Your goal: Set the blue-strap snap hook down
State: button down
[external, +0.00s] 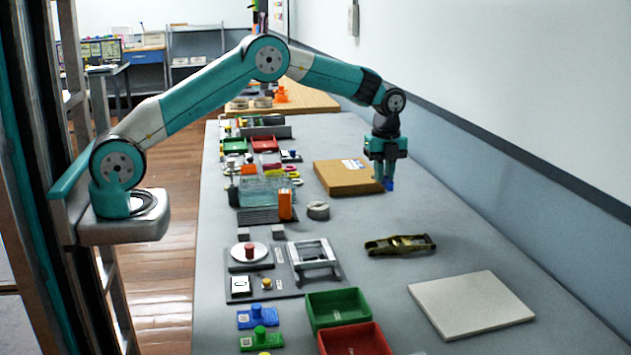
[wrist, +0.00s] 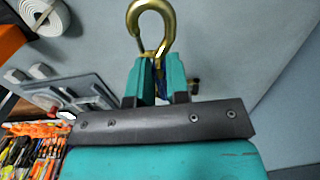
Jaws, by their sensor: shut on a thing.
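My gripper (external: 388,170) points down above the grey table, to the right of the cardboard box. It also shows in the wrist view (wrist: 156,70), where its two teal fingers are closed on the snap hook. The brass-coloured hook (wrist: 170,26) sticks out beyond the fingertips, its curved end clear of them. A small dark blue part shows between the fingers in the wrist view, and a blue piece of the snap hook (external: 389,186) hangs just below the fingertips in the external view. The hook appears held above the table; the exact gap is hard to tell.
A cardboard box (external: 346,178) lies beside the gripper. A brass and black tool (external: 400,244) and a pale flat slab (external: 470,304) lie nearer the camera. Green (external: 337,309) and red (external: 355,341) trays stand in front. Bare table surrounds the tool; the wall runs along the right.

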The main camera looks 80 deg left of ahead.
aim_at(381, 216)
notch_tip(381, 216, down, 9)
jog(key=shift+r+p, duration=0.15)
jog(key=shift+p, duration=0.35)
jog(key=c, duration=1.1)
grip_release()
notch_tip(381, 216, up, 12)
jog(key=shift+s+r+b, duration=0.1)
jog(key=shift+b, duration=0.85)
jog(key=s+a+r+n+y, duration=0.1)
jog(key=s+r+n, duration=0.35)
jog(key=s, duration=0.35)
jog(key=s+a+r+n+y, duration=0.1)
jog(key=s+a+r+n, duration=0.15)
jog(key=s+n, duration=0.45)
jog(key=s+a+r+n, duration=0.1)
jog(key=s+r+n, duration=0.35)
jog(key=s, duration=0.45)
jog(key=s+f+n+y, duration=0.2)
jog(key=s+n, duration=0.7)
jog(key=s, duration=0.9)
jog(key=shift+f, duration=0.45)
